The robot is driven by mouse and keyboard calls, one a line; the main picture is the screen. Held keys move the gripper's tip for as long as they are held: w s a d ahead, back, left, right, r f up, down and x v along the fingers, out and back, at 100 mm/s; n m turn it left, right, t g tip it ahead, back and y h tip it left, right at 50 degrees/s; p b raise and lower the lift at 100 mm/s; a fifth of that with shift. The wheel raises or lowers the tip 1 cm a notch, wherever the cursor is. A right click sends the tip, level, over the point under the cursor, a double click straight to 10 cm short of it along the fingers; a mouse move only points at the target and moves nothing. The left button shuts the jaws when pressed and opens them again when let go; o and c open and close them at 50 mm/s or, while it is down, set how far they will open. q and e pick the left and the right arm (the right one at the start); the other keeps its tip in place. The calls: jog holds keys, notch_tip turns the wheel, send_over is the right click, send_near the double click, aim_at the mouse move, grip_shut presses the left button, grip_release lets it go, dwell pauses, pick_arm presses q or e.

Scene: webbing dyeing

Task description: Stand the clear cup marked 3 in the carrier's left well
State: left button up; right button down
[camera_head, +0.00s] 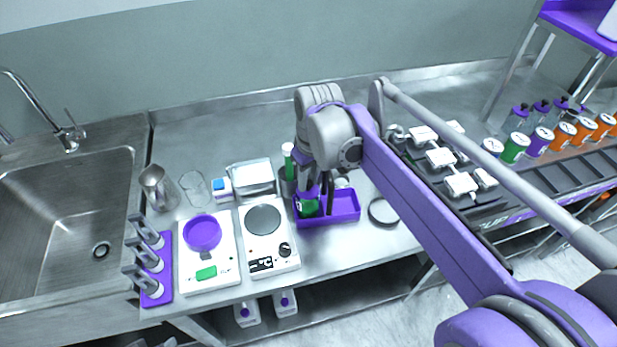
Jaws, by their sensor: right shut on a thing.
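The purple carrier (345,218) is a small tray on the steel counter, right of the hot plate. My right gripper (318,197) reaches down over its left part and is shut on a small green cup-like thing (306,208). That thing is in or just above the carrier's left well, partly hidden by the fingers. A pale mark shows on it, too small to read. I cannot tell whether it rests on the well floor. No clear cup marked 3 can be made out. My left gripper is not in view.
Left of the carrier stand a hot plate (267,258), a scale with a purple dish (205,232) and a metal jug (157,188). Several coloured cans line the right rack.

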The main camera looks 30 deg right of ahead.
jog(key=shift+c, duration=0.6)
grip_release()
jog(key=shift+r, duration=0.1)
jog(key=shift+r+p, duration=2.15)
jog(key=shift+r, duration=1.25)
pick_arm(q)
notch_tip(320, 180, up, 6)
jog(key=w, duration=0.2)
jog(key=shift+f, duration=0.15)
pick_arm(e)
grip_shut()
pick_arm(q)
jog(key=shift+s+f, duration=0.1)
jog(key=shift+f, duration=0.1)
pick_arm(e)
jog(key=shift+f, duration=0.25)
